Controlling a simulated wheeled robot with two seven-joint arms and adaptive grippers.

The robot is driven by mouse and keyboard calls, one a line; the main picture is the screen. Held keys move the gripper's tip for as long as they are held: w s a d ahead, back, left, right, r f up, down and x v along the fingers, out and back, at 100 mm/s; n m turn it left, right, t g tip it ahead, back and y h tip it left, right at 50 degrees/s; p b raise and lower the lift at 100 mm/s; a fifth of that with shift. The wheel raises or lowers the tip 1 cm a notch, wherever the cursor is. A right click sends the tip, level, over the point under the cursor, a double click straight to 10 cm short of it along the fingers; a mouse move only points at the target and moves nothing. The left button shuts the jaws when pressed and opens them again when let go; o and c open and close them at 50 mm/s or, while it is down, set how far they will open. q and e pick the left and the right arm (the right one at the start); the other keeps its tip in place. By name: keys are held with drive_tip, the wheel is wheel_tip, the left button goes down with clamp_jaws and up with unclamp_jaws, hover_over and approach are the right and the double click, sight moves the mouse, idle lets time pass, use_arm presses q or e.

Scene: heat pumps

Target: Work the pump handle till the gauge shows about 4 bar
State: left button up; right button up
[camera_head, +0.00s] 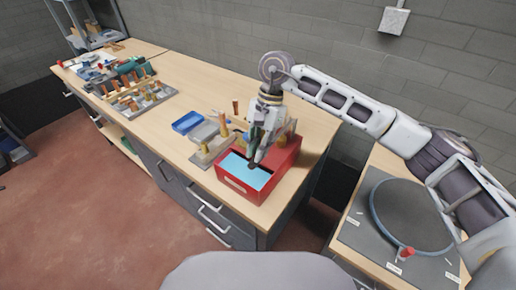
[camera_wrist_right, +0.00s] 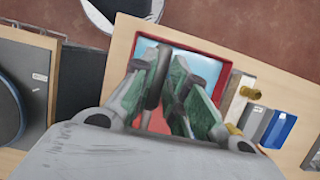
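The test pump is a red open box (camera_head: 278,160) on the bench, with light blue water (camera_head: 246,171) inside. It also shows beyond the fingers in the right wrist view as a red rim (camera_wrist_right: 209,54) around blue. My right gripper (camera_head: 254,158) points down over the box. In the wrist view its green-sided fingers (camera_wrist_right: 167,75) are a small gap apart, with dark bars between their green sides. I cannot tell whether a dark bar is the pump handle or a finger pad. No gauge reading can be made out. My left gripper is not in view.
A blue tray (camera_head: 187,122), a grey box (camera_head: 205,131) and small brass fittings stand just left of the pump. A rack of tools (camera_head: 135,92) lies farther left. A round dark plate (camera_head: 411,215) sits on the right-hand table, across a gap.

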drive_tip(key=shift+f+b, duration=0.7)
drive_tip(key=shift+f, duration=0.05)
idle(1.3)
wheel_tip(320, 180, up, 11)
drive_tip(key=p, duration=0.3)
drive_tip(key=shift+r, duration=0.15)
idle(0.9)
idle(1.4)
